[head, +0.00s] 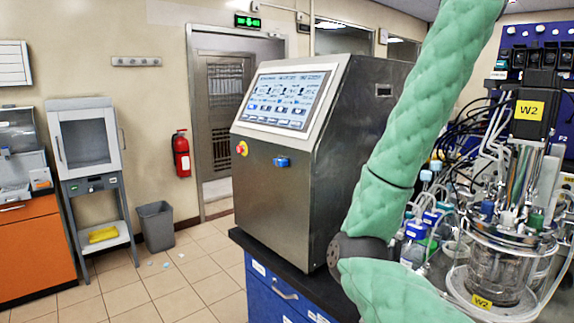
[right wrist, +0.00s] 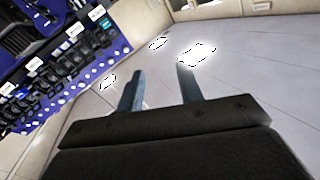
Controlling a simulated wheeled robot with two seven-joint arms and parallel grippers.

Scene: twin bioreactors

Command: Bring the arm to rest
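My green-sleeved arm (head: 420,100) crosses the right half of the head view. It runs from the top edge down to a dark joint (head: 362,252), and another green section leads from there to the bottom edge. No gripper shows in the head view. In the right wrist view my right gripper (right wrist: 160,74) has its two fingers apart with nothing between them. It is tilted toward the ceiling and its bright lamps, and the blue panel with dark modules (right wrist: 70,60) is at the left. My left gripper is out of view.
A steel control cabinet (head: 285,185) with a screen stands on a blue bench behind my arm. A glass bioreactor vessel (head: 497,265) with tubing and a W2 label stands close to the arm's right. Blue-capped bottles (head: 415,240) are partly hidden by the arm. Open floor lies left.

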